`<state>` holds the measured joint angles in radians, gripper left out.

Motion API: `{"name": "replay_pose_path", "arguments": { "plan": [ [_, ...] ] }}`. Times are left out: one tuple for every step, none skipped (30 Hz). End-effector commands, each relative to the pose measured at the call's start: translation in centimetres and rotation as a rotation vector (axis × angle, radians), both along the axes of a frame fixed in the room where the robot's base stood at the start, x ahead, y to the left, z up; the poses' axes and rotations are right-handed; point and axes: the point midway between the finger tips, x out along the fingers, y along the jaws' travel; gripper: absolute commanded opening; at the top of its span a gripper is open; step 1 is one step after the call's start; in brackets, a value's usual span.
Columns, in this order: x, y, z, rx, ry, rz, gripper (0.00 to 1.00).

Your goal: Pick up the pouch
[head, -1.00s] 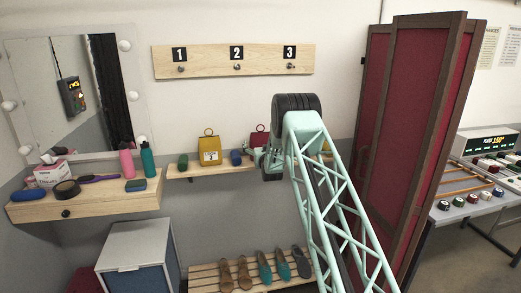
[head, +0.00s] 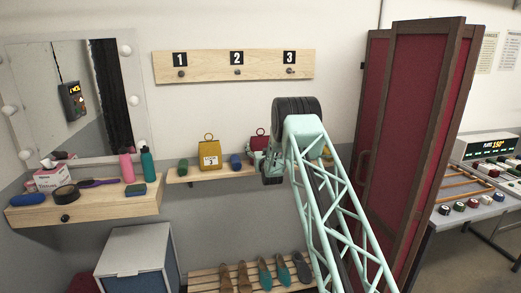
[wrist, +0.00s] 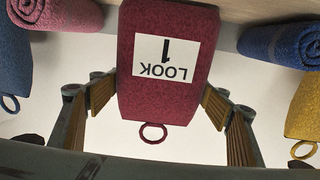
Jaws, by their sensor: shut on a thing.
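The red pouch (wrist: 165,85) fills the middle of the wrist view. It has a white label reading "LOOK 1", upside down there, and a red ring at its end. My gripper (wrist: 160,100) has one finger on each side of the pouch and is shut on it. In the head view the pouch (head: 258,136) shows at the shelf, partly covered by my gripper (head: 256,160). Whether it touches the shelf cannot be told.
The wooden shelf (head: 222,171) also bears a yellow pouch (head: 209,158), a green roll (head: 183,167) and a blue roll (head: 235,161). In the wrist view, a pink roll (wrist: 60,13) and a blue roll (wrist: 285,42) lie close by. A red folding screen (head: 412,120) stands right of my arm.

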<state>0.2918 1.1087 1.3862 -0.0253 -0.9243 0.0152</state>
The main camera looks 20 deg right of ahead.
Motion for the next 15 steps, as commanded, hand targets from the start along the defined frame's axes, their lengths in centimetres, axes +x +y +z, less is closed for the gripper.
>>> {"name": "replay_pose_path", "arguments": {
  "plan": [
    [0.0, 0.0, 0.4, -0.001, -0.002, 0.000, 0.58],
    [0.0, 0.0, 0.6, -0.001, -0.002, 0.000, 0.58],
    [0.0, 0.0, 0.8, -0.001, -0.002, 0.000, 0.58],
    [0.0, 0.0, 1.0, -0.001, -0.002, 0.000, 0.58],
    [0.0, 0.0, 1.3, -0.001, -0.002, 0.000, 0.58],
    [0.0, 0.0, 1.6, -0.001, -0.002, 0.000, 0.58],
    [0.0, 0.0, 1.8, -0.001, -0.002, 0.000, 0.58],
    [0.0, 0.0, 2.0, -0.001, -0.002, 0.000, 0.58],
    [0.0, 0.0, 2.4, -0.001, -0.002, 0.000, 0.58],
    [0.0, 0.0, 2.6, 0.000, -0.001, 0.000, 0.58],
    [0.0, 0.0, 2.8, 0.000, -0.001, 0.000, 0.58],
    [0.0, 0.0, 3.1, 0.000, -0.001, 0.000, 0.58],
    [-0.2, 0.1, 3.0, 0.000, 0.001, 0.000, 0.58],
    [-0.5, 0.1, 2.9, 0.001, 0.002, 0.000, 0.58],
    [-0.7, 0.2, 3.0, 0.000, 0.001, 0.000, 0.58]
  ]
}}
